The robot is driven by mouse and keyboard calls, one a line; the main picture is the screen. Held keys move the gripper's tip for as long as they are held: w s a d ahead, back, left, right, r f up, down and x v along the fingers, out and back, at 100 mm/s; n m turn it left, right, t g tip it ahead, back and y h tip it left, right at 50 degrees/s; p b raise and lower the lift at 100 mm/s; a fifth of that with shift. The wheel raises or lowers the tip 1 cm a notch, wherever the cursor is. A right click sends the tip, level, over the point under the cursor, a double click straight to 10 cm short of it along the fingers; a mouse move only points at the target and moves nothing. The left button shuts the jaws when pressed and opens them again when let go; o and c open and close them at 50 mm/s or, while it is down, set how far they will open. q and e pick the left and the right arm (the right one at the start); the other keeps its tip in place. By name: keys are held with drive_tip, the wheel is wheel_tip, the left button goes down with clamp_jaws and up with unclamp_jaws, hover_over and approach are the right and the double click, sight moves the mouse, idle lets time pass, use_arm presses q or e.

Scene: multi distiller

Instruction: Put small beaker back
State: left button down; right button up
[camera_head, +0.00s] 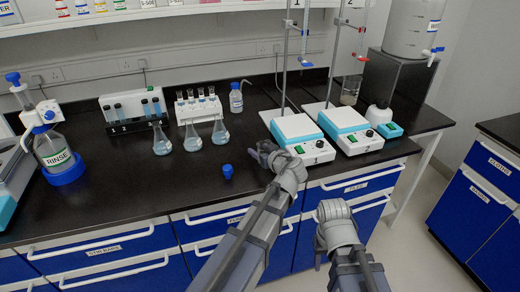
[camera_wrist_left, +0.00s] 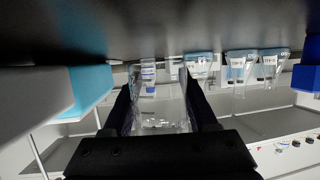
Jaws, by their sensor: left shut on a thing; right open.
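My left gripper (camera_head: 265,151) is low over the black bench, just in front of the left hotplate stirrer. In the left wrist view, which looks upside down, its two dark fingers are closed on a clear small beaker (camera_wrist_left: 160,112). The beaker is see-through and hard to make out in the head view, where the gripper mostly hides it. I cannot tell whether it touches the bench. My right gripper (camera_head: 318,258) is in front of the drawers, below the bench edge, and holds nothing visible; its fingers are mostly hidden.
Two hotplate stirrers (camera_head: 297,132) (camera_head: 348,124) with stands are right of and behind my left gripper. Several flasks of blue liquid (camera_head: 220,134), a wash bottle (camera_head: 236,100) and a blue cap (camera_head: 228,171) stand to the left. A larger beaker (camera_head: 350,92) stands behind.

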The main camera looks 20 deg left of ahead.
use_arm(q)
drive_tip(key=shift+c, duration=0.5)
unclamp_jaws()
drive_tip(key=shift+s+f, duration=1)
drive_tip(key=shift+f, duration=0.05)
use_arm(e)
drive_tip(key=shift+f, duration=0.6)
use_arm(q)
drive_tip(key=shift+s+d+r, duration=0.1)
drive_tip(key=shift+s+r, duration=0.05)
drive_tip(key=shift+d+p, duration=0.2)
drive_tip(key=shift+p, duration=0.25)
drive_tip(key=s+d+r+p, duration=0.2)
drive_tip(key=d+r, duration=0.1)
drive_tip(key=shift+s+d+r+p, duration=0.1)
drive_tip(key=shift+s+r+p, duration=0.1)
drive_tip(key=shift+s+p, duration=0.2)
drive_tip(key=shift+s+d+r+p, duration=0.25)
drive_tip(key=shift+d+r+p, duration=0.15)
drive_tip(key=shift+d+r, duration=0.15)
use_arm(e)
drive_tip(key=shift+w+a+r, duration=0.1)
drive_tip(key=shift+w+r, duration=0.1)
drive_tip(key=shift+r, duration=0.8)
drive_tip(key=shift+w+r, duration=0.15)
drive_tip(key=shift+r, duration=0.85)
